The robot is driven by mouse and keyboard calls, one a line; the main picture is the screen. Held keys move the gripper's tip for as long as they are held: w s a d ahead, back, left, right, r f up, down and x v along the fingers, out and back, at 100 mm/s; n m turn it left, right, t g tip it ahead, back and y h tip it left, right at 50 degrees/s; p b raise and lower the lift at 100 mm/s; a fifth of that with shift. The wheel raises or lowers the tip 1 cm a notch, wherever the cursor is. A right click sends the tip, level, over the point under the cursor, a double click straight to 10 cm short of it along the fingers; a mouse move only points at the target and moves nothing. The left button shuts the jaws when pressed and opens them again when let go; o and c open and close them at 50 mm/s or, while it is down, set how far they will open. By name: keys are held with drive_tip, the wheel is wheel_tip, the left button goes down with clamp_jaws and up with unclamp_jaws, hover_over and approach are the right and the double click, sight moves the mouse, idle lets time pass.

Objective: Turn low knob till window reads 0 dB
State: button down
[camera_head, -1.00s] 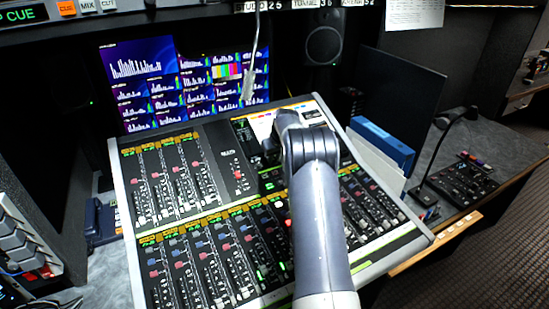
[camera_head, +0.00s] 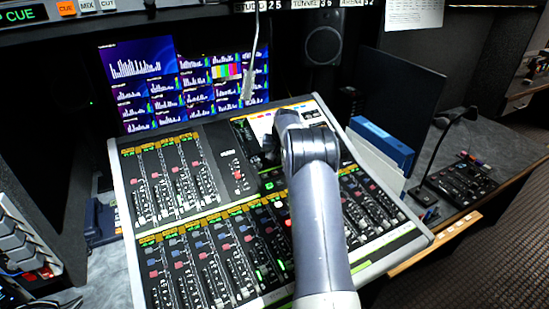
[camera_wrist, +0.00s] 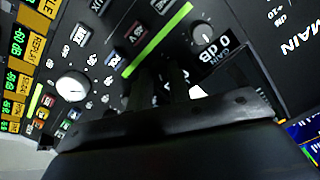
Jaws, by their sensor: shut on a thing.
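The dark fingers of my gripper (camera_wrist: 167,84) reach down to the mixing console panel in the wrist view. They are closed around a small knob, taken as the low knob, which they and the black palm mostly hide. In the head view my arm reaches over the upper middle of the console (camera_head: 222,135) and hides the grip point. In the wrist view a pale round knob (camera_wrist: 203,36) sits to the right, near large "0 dB" and "MAIN" lettering.
Another pale knob (camera_wrist: 72,86) stands left of my fingers, near orange labels with green readouts (camera_wrist: 18,42). Faders (camera_head: 200,265) fill the console's lower part. A screen (camera_head: 142,80) stands behind it. A gooseneck lamp (camera_head: 440,150) and blue box (camera_head: 382,142) stand right.

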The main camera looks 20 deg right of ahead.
idle(0.3)
drive_tip(key=c, duration=1.3)
unclamp_jaws()
drive_tip(key=b+v, duration=0.1)
drive_tip(key=v, duration=0.9)
drive_tip(key=shift+s+r+b, duration=0.15)
drive_tip(key=shift+r+b, duration=0.2)
drive_tip(key=shift+r, duration=0.05)
drive_tip(key=shift+f, duration=0.1)
drive_tip(key=p+x, duration=0.1)
drive_tip(key=x, duration=1)
drive_tip(key=shift+p, duration=0.4)
drive_tip(key=shift+n, duration=0.3)
